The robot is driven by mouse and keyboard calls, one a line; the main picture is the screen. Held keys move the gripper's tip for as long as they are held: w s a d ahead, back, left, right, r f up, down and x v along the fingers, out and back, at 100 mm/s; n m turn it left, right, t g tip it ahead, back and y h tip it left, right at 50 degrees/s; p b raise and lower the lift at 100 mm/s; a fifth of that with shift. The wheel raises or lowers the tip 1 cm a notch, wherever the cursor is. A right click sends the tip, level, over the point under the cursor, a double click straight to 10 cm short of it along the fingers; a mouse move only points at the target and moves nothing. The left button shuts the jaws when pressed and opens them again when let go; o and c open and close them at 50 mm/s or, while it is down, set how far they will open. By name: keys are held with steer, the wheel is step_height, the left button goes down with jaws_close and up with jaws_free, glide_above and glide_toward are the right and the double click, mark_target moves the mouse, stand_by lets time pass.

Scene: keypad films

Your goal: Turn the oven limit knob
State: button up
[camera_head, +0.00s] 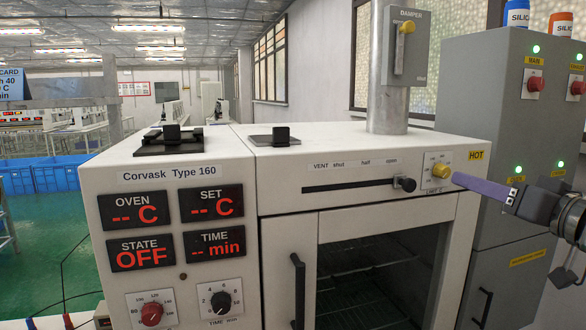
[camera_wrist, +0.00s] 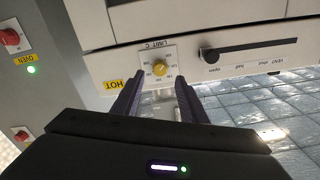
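The oven limit knob (camera_head: 441,171) is a small yellow knob on a pale dial plate at the upper right of the oven front, left of the HOT label. In the wrist view the knob (camera_wrist: 160,68) sits on a plate marked LIMIT C, upside down. My gripper (camera_head: 457,178) reaches in from the right with its purple fingers pointing at the knob. In the wrist view my gripper (camera_wrist: 160,82) is open, its two fingers apart, with the knob showing just beyond and between the tips. I cannot tell the exact gap to the knob; no contact shows.
The vent slider (camera_head: 404,184) is left of the knob, at the right end of its slot. The oven door handle (camera_head: 297,290) projects below. A red knob (camera_head: 151,314) and a time knob (camera_head: 221,302) are lower left. A grey cabinet (camera_head: 500,100) with red buttons stands close at right.

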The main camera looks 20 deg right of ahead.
mark_target(446, 174)
steer(key=shift+w+a, duration=0.1)
steer(key=shift+w, duration=3.05)
jaws_close()
